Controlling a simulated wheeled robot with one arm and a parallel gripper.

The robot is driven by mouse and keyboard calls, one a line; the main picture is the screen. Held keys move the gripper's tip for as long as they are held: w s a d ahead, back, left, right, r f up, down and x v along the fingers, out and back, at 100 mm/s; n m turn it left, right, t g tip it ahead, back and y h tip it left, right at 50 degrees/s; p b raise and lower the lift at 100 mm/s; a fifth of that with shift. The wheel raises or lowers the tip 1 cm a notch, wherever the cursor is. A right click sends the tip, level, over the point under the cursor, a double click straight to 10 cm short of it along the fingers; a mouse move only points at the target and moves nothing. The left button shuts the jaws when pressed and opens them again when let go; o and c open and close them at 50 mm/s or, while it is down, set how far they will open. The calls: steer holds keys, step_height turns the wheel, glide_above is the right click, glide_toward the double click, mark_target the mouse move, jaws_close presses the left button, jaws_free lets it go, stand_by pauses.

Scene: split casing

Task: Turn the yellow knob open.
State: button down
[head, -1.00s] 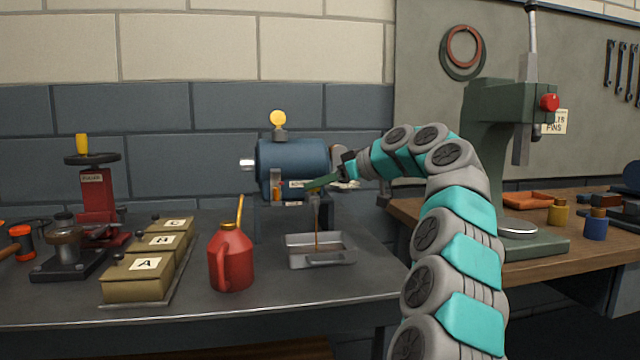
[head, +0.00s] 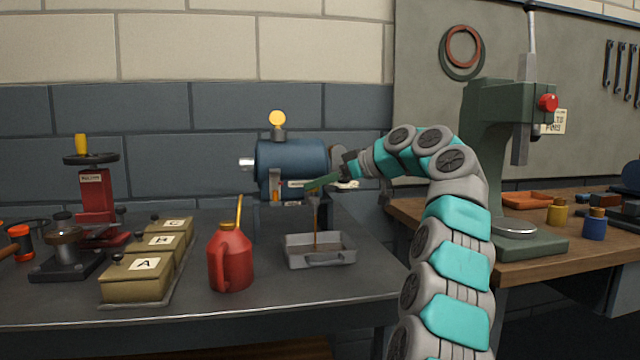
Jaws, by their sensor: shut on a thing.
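A round yellow knob (head: 277,118) stands on a short neck on top of the blue casing (head: 290,158). My gripper (head: 344,170) is at the right front of the casing, lower than the knob and apart from it. It is shut on a green flat piece (head: 322,182) that slants down to the left in front of the casing. Whether this piece is fixed to the casing, I cannot tell. A thin brown stream (head: 316,222) runs down below it into a grey metal tray (head: 320,262). The fingertips are small and partly hidden.
A red oil can (head: 231,262) with a yellow spout stands left of the tray. Boxes lettered A, B and C (head: 138,285) and a red stand with a handwheel (head: 94,195) are farther left. A green press (head: 500,150) stands on the wooden bench at right.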

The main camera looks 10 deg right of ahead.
steer(key=c, duration=0.5)
jaws_free()
steer(key=shift+d, duration=0.1)
steer(key=v, duration=0.7)
steer(key=shift+s+d, duration=0.2)
steer(key=shift+s, duration=0.05)
